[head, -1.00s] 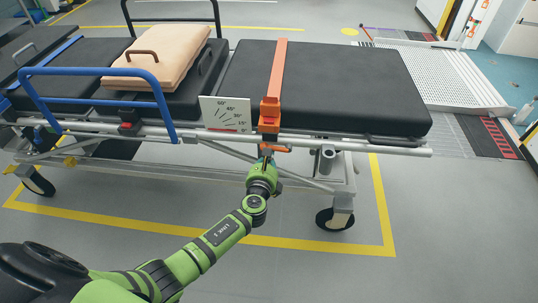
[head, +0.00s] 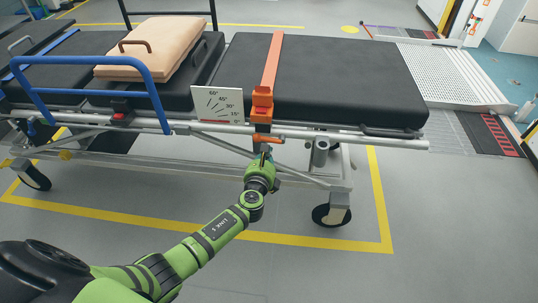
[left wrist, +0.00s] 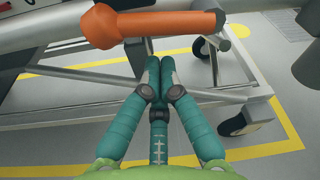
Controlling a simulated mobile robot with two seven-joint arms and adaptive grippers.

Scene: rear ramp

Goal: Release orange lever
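The orange lever (head: 268,137) is a short, roughly level bar on the near side of the stretcher (head: 390,139), below the orange strap's buckle. In the left wrist view the lever (left wrist: 150,25) crosses the top, with a thick rounded end at left. My left gripper (head: 264,157) is just below the lever in the head view. In the left wrist view its teal fingers (left wrist: 160,62) are together with nothing visible between them. Their tips point toward the lever, which is not between them; I cannot tell whether they touch it. My right gripper is not in view.
An orange strap (head: 272,65) crosses the black mattress (head: 340,85). An angle plate (head: 217,106), a blue side rail (head: 100,60) and a beige pillow (head: 155,45) are to the left. A ramp (head: 445,75) lies at back right. The near floor is clear.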

